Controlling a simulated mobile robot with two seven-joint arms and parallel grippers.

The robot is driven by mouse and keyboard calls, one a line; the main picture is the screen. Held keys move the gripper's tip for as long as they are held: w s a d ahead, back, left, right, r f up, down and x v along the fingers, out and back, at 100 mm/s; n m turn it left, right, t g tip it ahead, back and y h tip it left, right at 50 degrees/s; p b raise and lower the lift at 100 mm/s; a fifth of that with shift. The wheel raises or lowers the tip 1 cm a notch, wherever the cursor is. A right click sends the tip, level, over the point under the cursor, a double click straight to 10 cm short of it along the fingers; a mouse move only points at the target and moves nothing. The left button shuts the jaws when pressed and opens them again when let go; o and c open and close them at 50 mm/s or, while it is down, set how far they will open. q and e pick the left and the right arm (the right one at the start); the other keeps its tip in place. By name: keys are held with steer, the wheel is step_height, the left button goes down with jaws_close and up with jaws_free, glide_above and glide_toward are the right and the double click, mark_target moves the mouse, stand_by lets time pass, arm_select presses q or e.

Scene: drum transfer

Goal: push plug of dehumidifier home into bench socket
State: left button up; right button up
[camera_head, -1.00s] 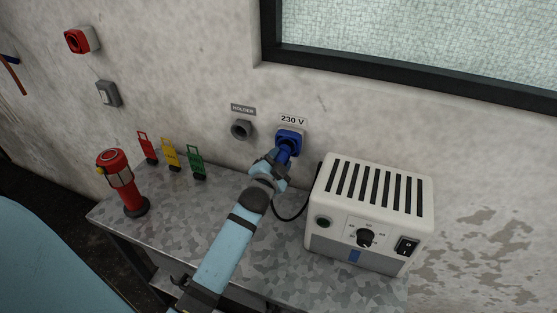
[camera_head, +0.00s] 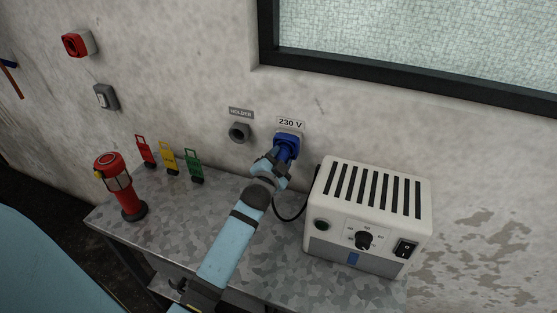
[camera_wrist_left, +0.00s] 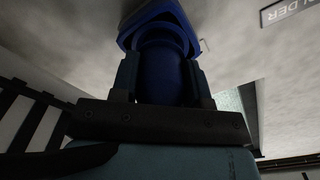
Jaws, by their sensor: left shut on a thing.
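The blue bench socket (camera_head: 289,139) is on the wall under a "230 V" label. It also shows at the top of the left wrist view (camera_wrist_left: 155,14). My left gripper (camera_head: 279,160) is shut on the blue plug (camera_head: 284,153), which is lined up with the socket and meets its mouth. In the left wrist view the plug body (camera_wrist_left: 162,72) sits between the two fingers, against the socket's rim. How deep it sits cannot be told. The white dehumidifier (camera_head: 370,212) stands on the bench to the right, its black cord looping beside my gripper. My right gripper is not in view.
Red, yellow and green tags (camera_head: 169,158) and a red lantern (camera_head: 121,187) stand on the left of the metal bench (camera_head: 180,215). A window frame (camera_head: 400,74) is above right.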

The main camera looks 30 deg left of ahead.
arm_select(q)
steer(key=shift+x, duration=0.8)
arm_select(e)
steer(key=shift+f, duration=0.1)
arm_select(q)
steer(key=o, duration=1.3)
steer(key=shift+s, duration=0.15)
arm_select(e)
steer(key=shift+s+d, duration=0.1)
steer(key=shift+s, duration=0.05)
